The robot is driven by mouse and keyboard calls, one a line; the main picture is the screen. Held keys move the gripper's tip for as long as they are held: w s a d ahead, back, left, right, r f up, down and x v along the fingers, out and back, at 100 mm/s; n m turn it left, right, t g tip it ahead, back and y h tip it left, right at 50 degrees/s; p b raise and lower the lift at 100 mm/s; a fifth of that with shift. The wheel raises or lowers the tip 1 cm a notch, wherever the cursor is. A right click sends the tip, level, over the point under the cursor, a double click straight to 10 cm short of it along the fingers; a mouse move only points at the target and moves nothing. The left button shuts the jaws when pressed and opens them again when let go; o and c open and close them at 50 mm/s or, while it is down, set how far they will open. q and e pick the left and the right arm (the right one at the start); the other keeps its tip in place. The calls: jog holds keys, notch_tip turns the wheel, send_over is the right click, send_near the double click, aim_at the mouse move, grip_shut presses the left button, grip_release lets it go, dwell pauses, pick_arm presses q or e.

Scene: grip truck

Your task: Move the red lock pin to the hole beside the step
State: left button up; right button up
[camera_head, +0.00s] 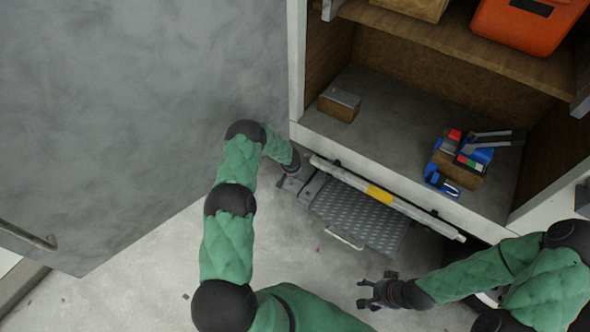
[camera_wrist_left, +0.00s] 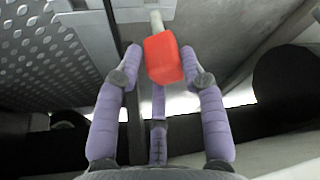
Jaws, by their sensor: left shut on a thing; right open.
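The red lock pin (camera_wrist_left: 163,58) has a blocky red head and a pale shaft pointing up in the left wrist view. The fingers of my left gripper (camera_wrist_left: 164,72) are closed around its red head. A metal bracket lies close by the shaft; whether the tip sits in a hole I cannot tell. In the head view my left gripper (camera_head: 288,178) is at the left end of the grey tread-plate step (camera_head: 358,215), and the pin is hidden there. The step also shows in the left wrist view (camera_wrist_left: 40,60). My right gripper (camera_head: 372,291) is open and empty, below the step over the floor.
A silver bar with a yellow band (camera_head: 380,195) runs along the step's upper edge. Above it is an open compartment (camera_head: 385,125) with a small block (camera_head: 340,104) and blue clamps (camera_head: 477,155). An orange case (camera_head: 525,25) is on the shelf. A large grey door panel (camera_head: 130,100) fills the left.

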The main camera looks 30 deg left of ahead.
pick_arm(q)
jog(key=shift+f, duration=0.2)
jog(key=shift+f+b, duration=0.2)
jog(key=shift+b, duration=0.2)
jog(key=shift+f+b, duration=2.45)
jog(key=shift+f, duration=0.65)
jog(key=shift+f, duration=0.15)
jog(key=o, duration=1.2)
jog(key=shift+o, duration=0.2)
send_near(292, 179)
jog(key=shift+v, duration=1.15)
